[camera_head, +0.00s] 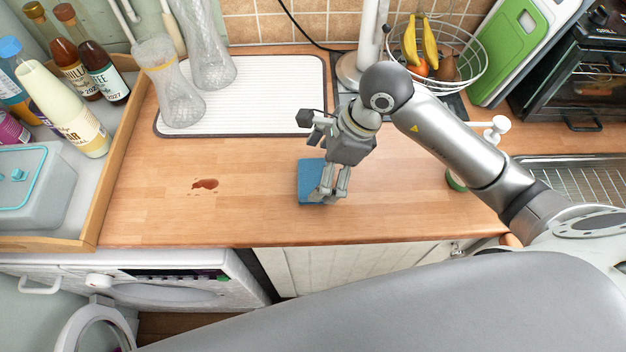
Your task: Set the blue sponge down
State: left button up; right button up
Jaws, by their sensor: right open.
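The blue sponge (308,182) lies on the wooden worktop (250,215), near the middle of the view. It looks flat on the surface. My right gripper (328,197) is directly over the sponge's right part, pointing down, with its fingers open. The fingertips are at or very close to the sponge; I cannot tell whether they touch it. The gripper hides part of the sponge's right side. My left gripper is not in view.
A reddish-brown spill (205,184) lies on the worktop to the left. A white ribbed mat (270,95) with clear glass vessels is behind. A wooden-edged tray (118,150) with bottles stands at left. A wire fruit basket (478,75) is at back right. The worktop's front edge is close.

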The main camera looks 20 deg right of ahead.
aim_at(313, 180)
jog(key=b+x, duration=0.1)
jog(key=x, duration=0.1)
jog(key=shift+w+a+f, duration=0.1)
jog(key=shift+a+f, duration=0.05)
jog(key=shift+f, duration=0.1)
jog(key=c, duration=0.7)
jog(key=shift+r, duration=0.1)
